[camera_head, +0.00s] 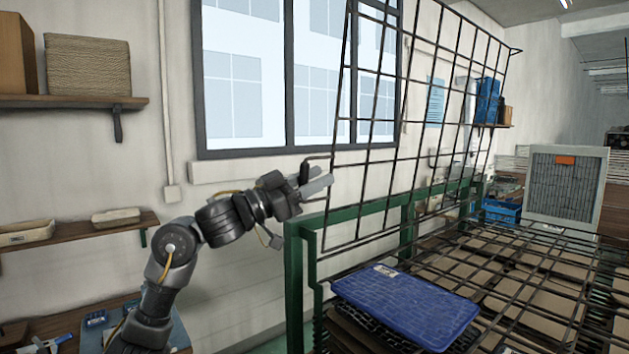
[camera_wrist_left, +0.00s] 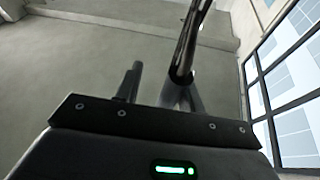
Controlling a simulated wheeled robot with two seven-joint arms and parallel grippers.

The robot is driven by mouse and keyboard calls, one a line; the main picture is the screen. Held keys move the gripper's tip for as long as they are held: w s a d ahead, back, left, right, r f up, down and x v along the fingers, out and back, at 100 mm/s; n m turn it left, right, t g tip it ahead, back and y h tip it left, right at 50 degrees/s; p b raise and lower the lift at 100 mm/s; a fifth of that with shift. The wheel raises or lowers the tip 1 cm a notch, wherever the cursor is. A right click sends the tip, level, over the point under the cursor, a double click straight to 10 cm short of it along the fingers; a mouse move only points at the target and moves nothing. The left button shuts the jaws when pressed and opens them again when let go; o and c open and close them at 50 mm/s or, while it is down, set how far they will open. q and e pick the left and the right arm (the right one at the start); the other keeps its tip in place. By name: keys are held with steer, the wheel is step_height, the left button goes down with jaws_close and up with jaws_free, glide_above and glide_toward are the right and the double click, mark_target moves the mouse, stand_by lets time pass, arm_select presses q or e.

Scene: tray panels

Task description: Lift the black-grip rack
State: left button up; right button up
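A black wire rack (camera_head: 367,147) stands raised and steeply tilted above the green frame (camera_head: 384,209). A short black grip (camera_head: 318,157) sticks out from its left edge. My left gripper (camera_head: 322,183) is at this edge, right by the grip. In the left wrist view the fingers (camera_wrist_left: 156,88) stand apart with a gap between them. A dark bar (camera_wrist_left: 188,45) crosses close to the right finger there; I cannot tell if they touch. My right gripper is in neither view.
Shelves (camera_head: 75,239) line the left wall below and beside the window (camera_head: 247,80). A grey-framed panel (camera_head: 565,185) stands at the right.

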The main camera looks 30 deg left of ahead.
arm_select(q)
steer(key=b+v, duration=0.5)
steer(key=v, duration=0.5)
steer(key=shift+s+a, duration=0.2)
steer(key=shift+s, duration=0.05)
steer(key=shift+f, duration=0.1)
